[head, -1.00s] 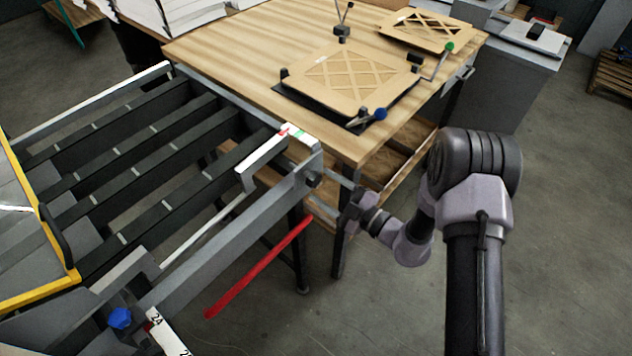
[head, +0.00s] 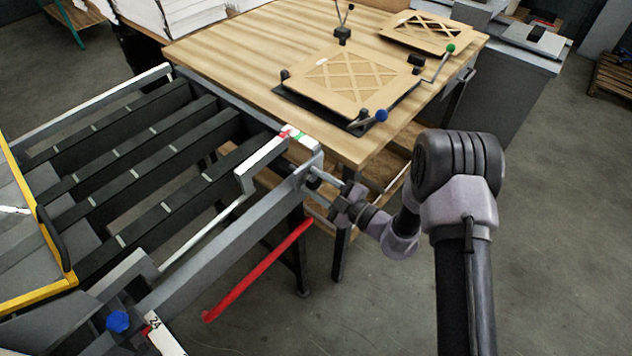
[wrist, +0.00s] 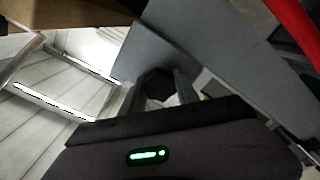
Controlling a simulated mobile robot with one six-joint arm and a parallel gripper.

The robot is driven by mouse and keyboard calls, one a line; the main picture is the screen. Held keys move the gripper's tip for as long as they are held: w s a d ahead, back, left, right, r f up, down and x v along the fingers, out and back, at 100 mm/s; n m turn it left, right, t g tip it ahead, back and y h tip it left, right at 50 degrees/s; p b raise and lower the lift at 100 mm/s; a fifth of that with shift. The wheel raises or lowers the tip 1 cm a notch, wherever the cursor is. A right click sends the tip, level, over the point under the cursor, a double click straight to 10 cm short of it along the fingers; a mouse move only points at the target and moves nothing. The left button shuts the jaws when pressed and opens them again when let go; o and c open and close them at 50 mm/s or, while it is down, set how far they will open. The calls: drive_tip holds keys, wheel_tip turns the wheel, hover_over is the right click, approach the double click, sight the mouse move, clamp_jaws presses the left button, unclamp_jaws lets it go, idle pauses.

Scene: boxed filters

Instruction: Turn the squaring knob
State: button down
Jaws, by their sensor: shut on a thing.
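The squaring knob (wrist: 156,84) is a dark, faceted knob at the end of the grey rail. In the wrist view it sits between my two fingers. In the head view my gripper (head: 319,183) reaches the rail's near right end from the right, and its fingers mostly cover the knob there. My gripper is shut on the knob.
A red lever (head: 258,270) slants below the rail. The wooden table (head: 230,52) with a filter in a black fixture (head: 345,80) stands behind. A blue knob (head: 117,321) is at the lower left. Open floor lies to the right.

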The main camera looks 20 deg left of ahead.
drive_tip(key=shift+n, duration=0.3)
drive_tip(key=n, duration=0.4)
drive_tip(key=shift+n, duration=0.4)
drive_tip(key=n, duration=0.5)
drive_tip(key=n+b, duration=0.2)
drive_tip(key=n, duration=0.3)
drive_tip(key=shift+n, duration=0.4)
drive_tip(key=shift+n+b, duration=0.9)
drive_tip(key=shift+n, duration=1.3)
drive_tip(key=shift+r, duration=0.1)
drive_tip(key=c, duration=0.9)
unclamp_jaws()
